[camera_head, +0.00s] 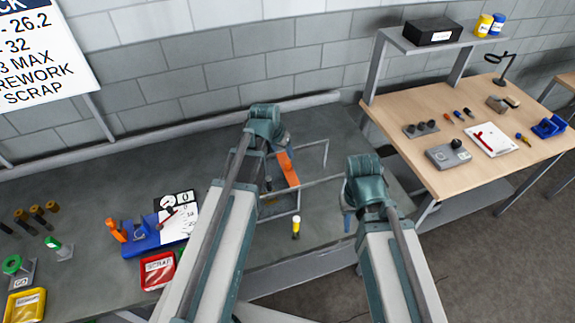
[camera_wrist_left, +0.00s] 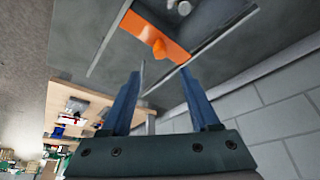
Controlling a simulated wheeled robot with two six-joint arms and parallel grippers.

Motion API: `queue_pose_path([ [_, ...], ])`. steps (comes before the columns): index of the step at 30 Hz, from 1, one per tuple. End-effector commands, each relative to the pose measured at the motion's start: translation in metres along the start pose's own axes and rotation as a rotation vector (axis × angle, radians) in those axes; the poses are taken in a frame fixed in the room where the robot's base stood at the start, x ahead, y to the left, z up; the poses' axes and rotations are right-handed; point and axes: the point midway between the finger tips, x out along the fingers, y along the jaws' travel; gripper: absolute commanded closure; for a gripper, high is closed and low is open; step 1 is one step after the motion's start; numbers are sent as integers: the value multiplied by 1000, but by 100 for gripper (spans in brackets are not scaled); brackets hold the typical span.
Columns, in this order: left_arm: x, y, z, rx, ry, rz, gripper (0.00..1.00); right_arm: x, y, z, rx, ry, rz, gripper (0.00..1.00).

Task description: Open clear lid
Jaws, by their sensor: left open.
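A clear lid with thin grey frame edges (camera_head: 326,153) stands on the grey bench, with an orange bar (camera_head: 288,168) on it. Its clear panel is hard to make out, and I cannot tell how far it is raised. In the left wrist view the orange bar (camera_wrist_left: 150,35) has a rounded orange knob (camera_wrist_left: 159,48). My left gripper (camera_head: 268,184) is beside the bar. In the left wrist view its two blue fingers (camera_wrist_left: 161,76) are apart, empty, just short of the knob. My right gripper (camera_head: 347,222) hangs near the bench's front edge, its fingers mostly hidden.
A blue fixture (camera_head: 143,240), a red scrap bin (camera_head: 158,270) and a yellow bin (camera_head: 25,304) are left of my left arm. A wooden table (camera_head: 430,165) stands at the right.

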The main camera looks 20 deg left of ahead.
Motion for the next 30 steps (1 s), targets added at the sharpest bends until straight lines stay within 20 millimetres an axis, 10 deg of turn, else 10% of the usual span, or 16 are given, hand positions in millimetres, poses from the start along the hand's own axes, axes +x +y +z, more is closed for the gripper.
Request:
queue_pose_path([
  [18,100,0,1,0,0,-1,38,92,-8,-6,-2,4,1,65],
  [30,107,0,0,0,0,0,38,98,-9,-7,-4,3,2,65],
])
